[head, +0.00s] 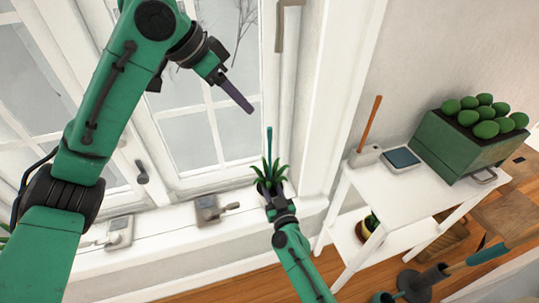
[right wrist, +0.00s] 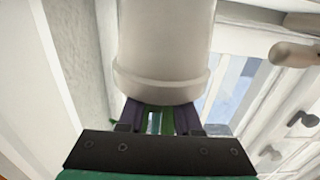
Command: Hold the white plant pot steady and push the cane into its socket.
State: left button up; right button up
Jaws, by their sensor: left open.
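The white plant pot (head: 290,188) stands at the window sill with green spiky leaves, mostly hidden behind leaves and my right gripper. A thin teal cane (head: 269,143) rises upright from the leaves; its lower end and the socket are hidden. My left gripper (head: 238,95) is open and empty, above and left of the cane, apart from it. My right gripper (head: 277,200) is at the pot's near side. In the right wrist view the pot (right wrist: 165,45) looms large and hides the fingertips (right wrist: 160,118); whether they are closed on it is not clear.
Window handles and grey fittings (head: 207,210) sit along the sill to the left. A white shelf table (head: 400,190) on the right bears an orange stick (head: 369,123) in a light block, a dark tablet-like item (head: 402,158) and a green planter (head: 450,148). Tools lie low right.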

jog(key=shift+o, duration=1.3)
